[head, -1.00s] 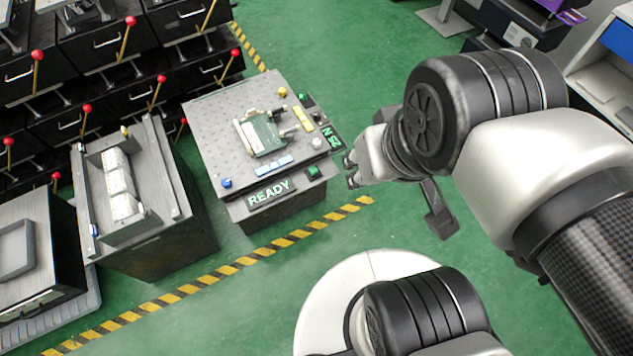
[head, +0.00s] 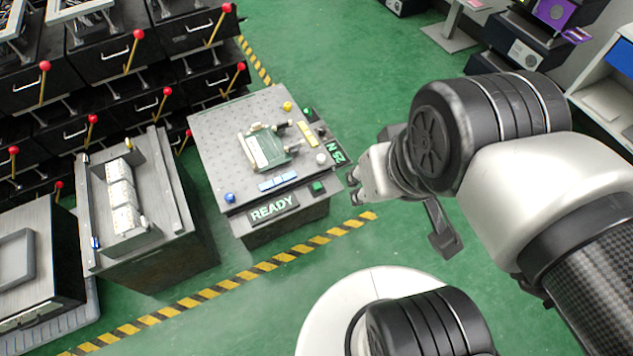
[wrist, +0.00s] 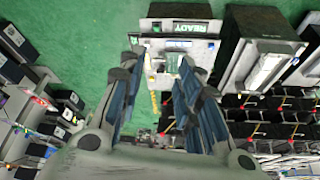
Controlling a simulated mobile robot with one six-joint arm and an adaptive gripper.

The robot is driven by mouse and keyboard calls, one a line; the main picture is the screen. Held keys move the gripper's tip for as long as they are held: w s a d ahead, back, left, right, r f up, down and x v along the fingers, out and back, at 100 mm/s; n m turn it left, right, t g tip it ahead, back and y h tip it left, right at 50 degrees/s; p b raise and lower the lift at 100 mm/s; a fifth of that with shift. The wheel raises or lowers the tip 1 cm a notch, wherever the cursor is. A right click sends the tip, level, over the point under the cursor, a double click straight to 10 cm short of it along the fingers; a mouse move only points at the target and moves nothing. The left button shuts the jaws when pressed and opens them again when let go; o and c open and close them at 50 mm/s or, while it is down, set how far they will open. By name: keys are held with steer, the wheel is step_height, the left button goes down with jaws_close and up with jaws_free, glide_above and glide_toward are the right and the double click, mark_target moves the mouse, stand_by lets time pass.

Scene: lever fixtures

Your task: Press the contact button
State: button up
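A grey perforated workbench (head: 215,125) stands left of my gripper and carries a green plate-like fixture (head: 263,147). A green button (head: 317,187) sits in a dark housing at its front right, beside a lit READY sign (head: 272,208). Another green button (head: 307,111) is near the back right edge; which one is the contact button I cannot tell. My gripper (head: 353,185) is just right of the bench, apart from the front button. In the wrist view my gripper (wrist: 160,65) has its fingers spread with nothing between them, and the READY sign (wrist: 193,27) lies beyond.
The bench also bears a blue knob (head: 230,198), a yellow knob (head: 287,106), a white knob (head: 321,159) and a 25 N display (head: 337,152). A second bench (head: 165,245) stands to the left. Red-knobbed levers line dark cabinets behind.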

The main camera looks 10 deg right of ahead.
steer(key=shift+c, duration=0.4)
jaws_close()
stand_by(1.2)
